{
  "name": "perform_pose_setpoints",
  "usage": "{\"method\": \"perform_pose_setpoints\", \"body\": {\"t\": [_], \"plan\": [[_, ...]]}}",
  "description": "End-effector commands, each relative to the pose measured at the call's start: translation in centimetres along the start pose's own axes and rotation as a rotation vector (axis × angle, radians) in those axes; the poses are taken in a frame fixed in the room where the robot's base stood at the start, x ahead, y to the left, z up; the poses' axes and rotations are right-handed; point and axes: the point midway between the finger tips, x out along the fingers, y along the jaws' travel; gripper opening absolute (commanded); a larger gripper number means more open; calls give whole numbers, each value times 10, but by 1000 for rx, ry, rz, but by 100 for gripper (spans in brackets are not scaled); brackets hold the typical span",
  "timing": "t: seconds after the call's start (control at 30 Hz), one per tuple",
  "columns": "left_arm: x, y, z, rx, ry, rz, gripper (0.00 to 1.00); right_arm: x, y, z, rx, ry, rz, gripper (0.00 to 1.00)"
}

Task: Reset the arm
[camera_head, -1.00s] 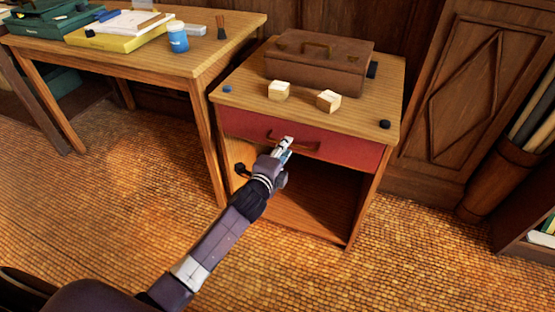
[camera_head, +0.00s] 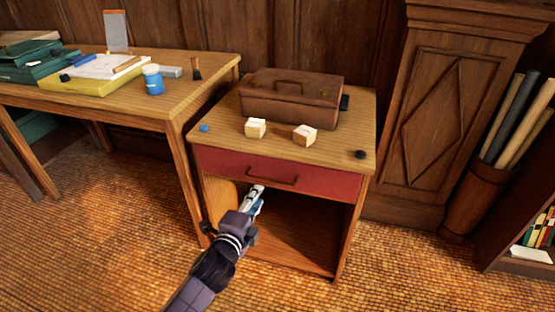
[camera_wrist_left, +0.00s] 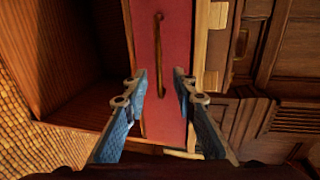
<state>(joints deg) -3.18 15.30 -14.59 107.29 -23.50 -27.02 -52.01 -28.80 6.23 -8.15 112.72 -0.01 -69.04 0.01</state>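My left gripper (camera_head: 257,192) is in front of the small cabinet, a little below its red drawer (camera_head: 225,161) in the head view. In the left wrist view the gripper's two fingers (camera_wrist_left: 160,82) stand apart with nothing between them. The red drawer front (camera_wrist_left: 175,50) and its bar handle (camera_wrist_left: 158,45) lie beyond the fingers, apart from them. The drawer looks shut. My right gripper is in neither view.
On the cabinet top (camera_head: 215,140) are a brown case (camera_head: 290,100), two pale blocks (camera_head: 255,127) and small round items. An open compartment (camera_head: 300,225) lies under the drawer. A desk (camera_head: 190,95) stands left, a tube bin (camera_head: 478,195) right. Floor in front is clear.

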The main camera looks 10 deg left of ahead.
Motion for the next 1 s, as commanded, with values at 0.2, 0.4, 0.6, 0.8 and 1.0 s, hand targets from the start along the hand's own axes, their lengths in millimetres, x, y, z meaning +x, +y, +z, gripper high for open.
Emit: {"method": "perform_pose_setpoints", "body": {"t": [0.2,0.4,0.6,0.8,1.0], "plan": [[0,22,3,-49,-5,59,25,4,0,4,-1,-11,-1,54],[-22,134,14,-293,-63,312,25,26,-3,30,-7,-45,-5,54],[-100,264,21,-596,-212,590,25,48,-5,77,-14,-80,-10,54],[-218,364,22,-861,-429,816,25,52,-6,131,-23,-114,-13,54],[-348,423,17,-1061,-675,974,25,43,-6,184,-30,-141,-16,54]]}}
